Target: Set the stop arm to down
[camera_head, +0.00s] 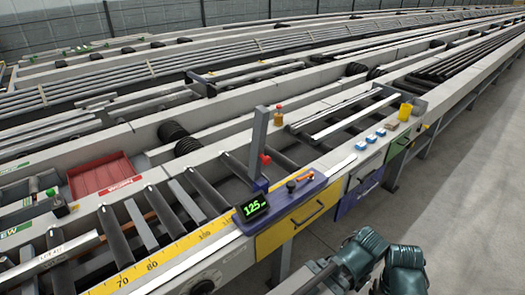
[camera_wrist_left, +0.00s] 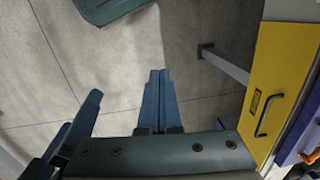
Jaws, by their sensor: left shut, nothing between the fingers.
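The grey flat bar that looks like the stop arm (camera_head: 258,140) stands upright at the near edge of the roller table in the head view. A red knob (camera_head: 265,159) is on its side and a dark blue bracket (camera_head: 260,185) is at its foot. The purple panel (camera_head: 285,203) beside it carries a lit display (camera_head: 254,207) reading about 125 and a small orange-red lever (camera_head: 305,177). My left gripper (camera_wrist_left: 159,74) is shut and empty over the floor in the left wrist view, clear of the table. My right gripper is not clearly in view.
A yellow drawer (camera_head: 290,226) with a handle is below the panel; it also shows in the left wrist view (camera_wrist_left: 275,85). A red tray (camera_head: 102,176) lies at the left. Blue blocks (camera_head: 371,138) sit on the right ledge. The grey floor is free in front.

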